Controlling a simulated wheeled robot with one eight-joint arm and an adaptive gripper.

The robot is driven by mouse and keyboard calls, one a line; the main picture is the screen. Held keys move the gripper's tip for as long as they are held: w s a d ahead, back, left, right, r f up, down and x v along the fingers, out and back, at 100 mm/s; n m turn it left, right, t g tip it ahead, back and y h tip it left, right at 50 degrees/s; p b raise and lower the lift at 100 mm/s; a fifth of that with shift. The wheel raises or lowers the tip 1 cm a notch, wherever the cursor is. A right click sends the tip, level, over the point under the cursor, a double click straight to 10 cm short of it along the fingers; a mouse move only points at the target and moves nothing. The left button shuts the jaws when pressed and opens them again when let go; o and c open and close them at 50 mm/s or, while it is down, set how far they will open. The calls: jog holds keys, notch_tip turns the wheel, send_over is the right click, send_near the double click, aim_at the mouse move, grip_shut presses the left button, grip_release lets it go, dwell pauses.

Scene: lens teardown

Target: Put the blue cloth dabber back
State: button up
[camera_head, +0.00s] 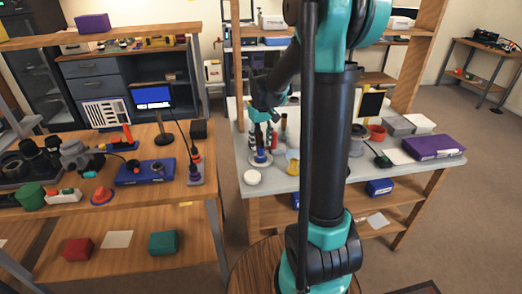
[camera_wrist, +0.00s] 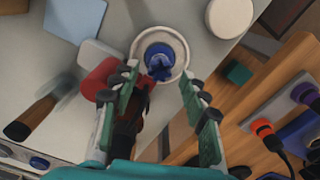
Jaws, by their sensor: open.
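A dark blue, rumpled piece (camera_wrist: 159,62), which looks like the blue cloth dabber, sits inside a round pale cup or ring (camera_wrist: 178,45) on the grey bench in the wrist view. My gripper (camera_wrist: 162,92) is open, with one finger to each side below the cup in the picture. No object is clearly gripped. A red cylinder (camera_wrist: 97,78) and a dark brown piece (camera_wrist: 128,138) lie beside and partly behind the left finger.
A white round lid (camera_wrist: 229,16) lies near the bench edge; it also shows in the head view (camera_head: 252,177). A brown-and-black cylinder (camera_wrist: 40,112) lies left in the wrist view. A yellow piece (camera_head: 292,163) and a purple box (camera_head: 434,146) are on the grey bench.

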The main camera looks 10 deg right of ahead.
aim_at(261, 149)
notch_tip(261, 149, up, 7)
jog(key=s+d+f+m+t, duration=0.1)
jog(key=s+d+f+t, duration=0.1)
jog(key=s+f, duration=0.4)
jog(key=s+d+f+m+t, duration=0.2)
jog(key=s+f, duration=0.4)
jog(key=s, duration=1)
jog(key=shift+m, duration=0.3)
